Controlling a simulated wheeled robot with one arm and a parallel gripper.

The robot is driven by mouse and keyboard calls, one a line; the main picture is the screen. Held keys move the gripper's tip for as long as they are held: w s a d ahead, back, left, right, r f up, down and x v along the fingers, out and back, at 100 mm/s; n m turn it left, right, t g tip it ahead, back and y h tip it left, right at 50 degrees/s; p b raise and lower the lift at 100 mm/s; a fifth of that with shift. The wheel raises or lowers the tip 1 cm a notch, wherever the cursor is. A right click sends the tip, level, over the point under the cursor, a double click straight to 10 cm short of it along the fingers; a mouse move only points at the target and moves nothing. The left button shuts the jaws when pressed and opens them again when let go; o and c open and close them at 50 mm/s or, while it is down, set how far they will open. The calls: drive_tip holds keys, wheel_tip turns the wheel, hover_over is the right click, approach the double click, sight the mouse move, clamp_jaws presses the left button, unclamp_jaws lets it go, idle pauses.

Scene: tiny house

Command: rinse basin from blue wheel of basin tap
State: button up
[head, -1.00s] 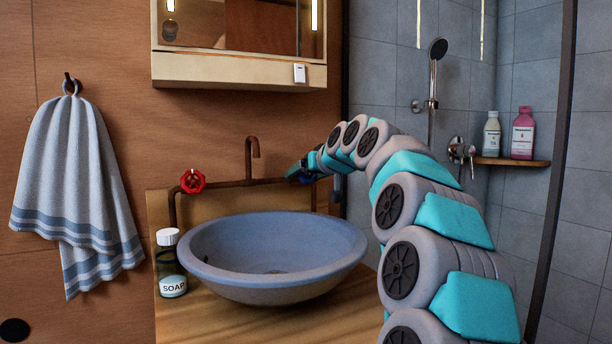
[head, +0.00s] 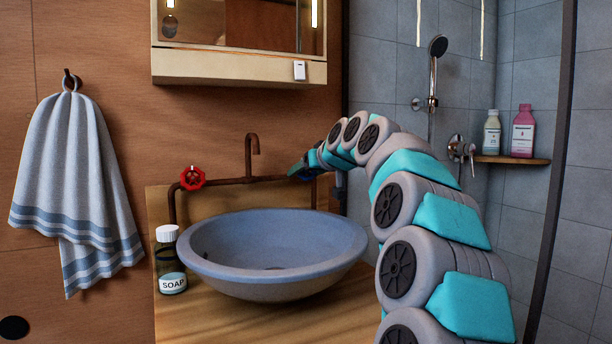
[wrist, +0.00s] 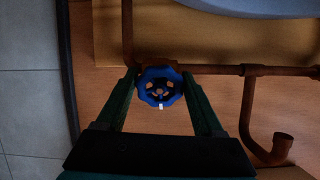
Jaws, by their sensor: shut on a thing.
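The blue wheel (wrist: 146,82) of the basin tap sits between the two fingers of my gripper (wrist: 163,84) in the wrist view, and the gripper is shut on it. In the head view my gripper (head: 297,171) is at the right end of the tap pipe, and the arm mostly hides the wheel. The rusty tap pipe and spout (head: 255,158) rise behind the blue-grey basin (head: 275,285). I cannot see any water coming from the spout. The red wheel (head: 192,178) is on the left end of the pipe.
A soap bottle (head: 170,262) stands left of the basin on the wooden counter (head: 225,312). A towel (head: 72,170) hangs on the left wall. A mirror cabinet (head: 235,67) is above.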

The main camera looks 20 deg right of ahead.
drive_tip(key=shift+f+n+b, duration=0.2)
drive_tip(key=shift+n+b, duration=0.8)
drive_tip(key=shift+n, duration=0.1)
drive_tip(key=n+b, duration=0.1)
drive_tip(key=n, duration=0.2)
drive_tip(key=shift+d+r+n+y+b, duration=0.1)
drive_tip(key=shift+r+n+y+b, duration=0.05)
drive_tip(key=shift+n+y+b, duration=0.2)
drive_tip(key=n, duration=0.5)
drive_tip(key=shift+b, duration=0.4)
drive_tip(key=shift+r+n, duration=0.1)
drive_tip(key=shift+n, duration=0.25)
drive_tip(key=o, duration=1.4)
drive_tip(key=shift+c, duration=0.2)
drive_tip(key=v, duration=0.8)
drive_tip(key=shift+b, duration=0.4)
